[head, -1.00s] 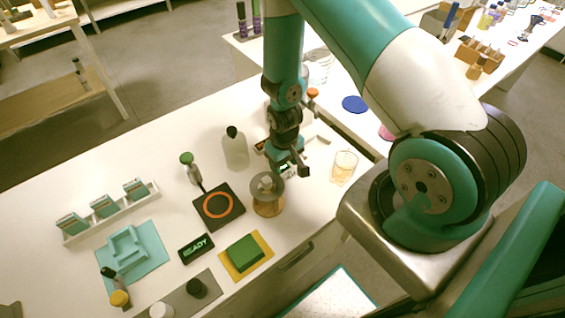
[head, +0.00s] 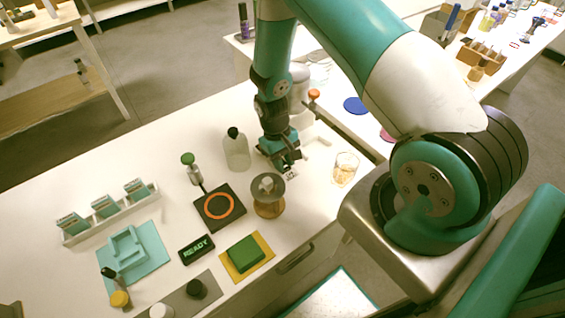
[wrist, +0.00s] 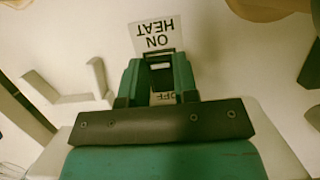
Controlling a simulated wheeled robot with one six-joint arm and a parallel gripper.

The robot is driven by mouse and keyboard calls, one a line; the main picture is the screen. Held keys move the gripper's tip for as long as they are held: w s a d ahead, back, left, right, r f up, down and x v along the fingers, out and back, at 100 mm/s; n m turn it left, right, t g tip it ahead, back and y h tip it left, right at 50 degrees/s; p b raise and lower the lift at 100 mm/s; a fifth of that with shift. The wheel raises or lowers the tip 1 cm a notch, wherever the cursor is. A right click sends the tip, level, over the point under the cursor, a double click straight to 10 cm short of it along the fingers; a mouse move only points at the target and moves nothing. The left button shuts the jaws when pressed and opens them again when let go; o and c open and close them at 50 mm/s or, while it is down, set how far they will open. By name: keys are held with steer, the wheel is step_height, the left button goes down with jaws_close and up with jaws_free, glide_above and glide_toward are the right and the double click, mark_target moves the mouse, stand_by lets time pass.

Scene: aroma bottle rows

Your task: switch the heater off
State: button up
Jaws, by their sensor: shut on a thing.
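A white label (wrist: 155,36) reading HEAT ON, upside down, lies beyond the fingertips. An OFF label (wrist: 163,97) shows partly between the fingers. The hot plate (head: 219,207) is black with an orange ring.
A glass beaker (head: 345,168) is to the right. A READY display (head: 196,249) lit green, a green block (head: 245,252) and a rack (head: 112,212) are further left and front.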

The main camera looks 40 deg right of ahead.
steer(key=o, duration=0.9)
steer(key=shift+b+v, duration=0.9)
steer(key=shift+v, duration=7.8)
